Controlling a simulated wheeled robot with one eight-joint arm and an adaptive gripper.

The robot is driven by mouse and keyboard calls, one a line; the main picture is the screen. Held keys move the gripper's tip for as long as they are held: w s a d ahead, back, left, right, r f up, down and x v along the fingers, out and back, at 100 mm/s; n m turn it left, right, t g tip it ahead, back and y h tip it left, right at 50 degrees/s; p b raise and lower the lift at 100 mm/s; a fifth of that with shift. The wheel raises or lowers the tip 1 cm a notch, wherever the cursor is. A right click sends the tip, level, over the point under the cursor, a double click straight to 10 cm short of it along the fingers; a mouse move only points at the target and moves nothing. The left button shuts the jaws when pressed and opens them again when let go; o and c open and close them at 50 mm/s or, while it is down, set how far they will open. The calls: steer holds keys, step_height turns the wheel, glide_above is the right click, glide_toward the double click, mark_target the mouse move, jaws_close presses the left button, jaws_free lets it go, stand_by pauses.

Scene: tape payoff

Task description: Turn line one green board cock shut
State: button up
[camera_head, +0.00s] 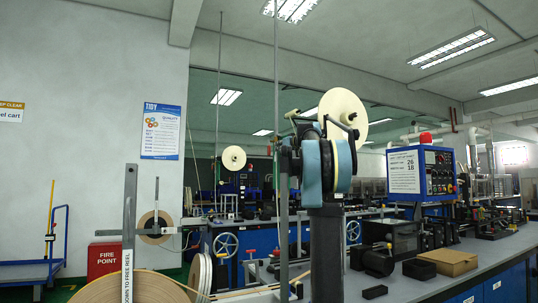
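I cannot make out a green board cock in the head view. No valve labelled line one can be read. My gripper cannot be made out in this view. A grey post machine stands in the middle, with blue-faced wheels (312,172) and a cream reel (343,108) above them. A grey upright lever (128,235) with a lettered label stands at the front left, beside a large tan reel (130,288).
A grey bench (420,287) runs along the right, with a cardboard box (447,261) and black blocks. A blue control box (421,171) with a red top stands behind. Handwheels (225,245) show mid-view. A red fire-point box (103,258) and blue cart (40,268) stand left.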

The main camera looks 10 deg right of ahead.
steer(key=x, duration=1.1)
steer(key=shift+w+a, duration=0.2)
steer(key=shift+a, duration=0.3)
jaws_close()
